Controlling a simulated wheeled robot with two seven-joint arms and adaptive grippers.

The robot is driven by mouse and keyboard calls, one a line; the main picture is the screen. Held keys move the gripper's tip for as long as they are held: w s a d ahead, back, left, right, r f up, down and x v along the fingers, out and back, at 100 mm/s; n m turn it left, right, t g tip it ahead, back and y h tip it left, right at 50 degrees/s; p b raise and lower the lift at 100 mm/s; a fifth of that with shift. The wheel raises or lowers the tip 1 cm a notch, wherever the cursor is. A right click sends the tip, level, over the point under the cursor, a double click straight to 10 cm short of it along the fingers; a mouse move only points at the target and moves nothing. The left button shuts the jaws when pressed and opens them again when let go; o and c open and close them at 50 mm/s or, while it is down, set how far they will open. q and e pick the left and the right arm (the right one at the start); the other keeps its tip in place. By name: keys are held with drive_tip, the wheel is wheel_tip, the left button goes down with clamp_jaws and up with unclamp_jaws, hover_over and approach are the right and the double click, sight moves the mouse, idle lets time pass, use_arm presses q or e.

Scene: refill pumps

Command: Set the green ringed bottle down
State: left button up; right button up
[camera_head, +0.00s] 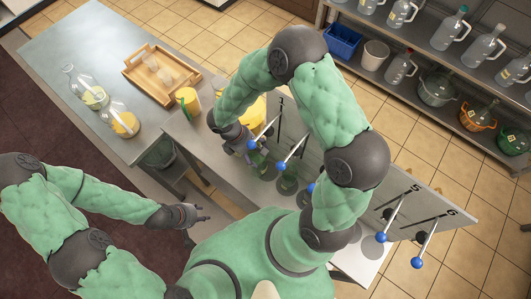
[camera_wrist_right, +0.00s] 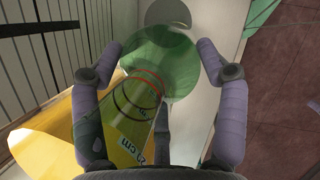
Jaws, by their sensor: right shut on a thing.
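The green ringed bottle (camera_wrist_right: 150,85) lies between the fingers of my right gripper (camera_wrist_right: 160,85) in the right wrist view. It is green see-through glass with a red ring and dark rings, and its wide round end points away from the camera. In the head view my right gripper (camera_head: 240,145) is shut on it at the bench, beside the pump panel. The bottle (camera_head: 259,160) is partly hidden there by the hand and a lever. Whether its base touches the bench cannot be told. My left gripper (camera_head: 196,214) is open and empty at the front of the bench.
The numbered panel (camera_head: 430,212) carries levers with blue knobs (camera_head: 381,237) close to my right arm. A yellow container (camera_wrist_right: 42,150) stands beside the bottle. A wooden tray (camera_head: 134,75) and two flasks (camera_head: 122,122) stand on the left table. Shelves (camera_head: 425,105) hold several jugs.

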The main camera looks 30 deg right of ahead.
drive_tip(key=s+d, duration=0.1)
drive_tip(key=s+d+p, duration=0.1)
drive_tip(key=d, duration=0.1)
drive_tip(key=shift+s+d+f, duration=0.15)
drive_tip(key=shift+d+f, duration=0.05)
drive_tip(key=shift+f, duration=0.4)
drive_tip(key=shift+w+a+f, duration=0.1)
drive_tip(key=shift+w+f, duration=0.05)
drive_tip(key=shift+w, duration=0.05)
drive_tip(key=shift+s+f, duration=0.1)
drive_tip(key=shift+f, duration=0.05)
drive_tip(key=o, duration=1.7)
drive_tip(key=shift+v, duration=3.85)
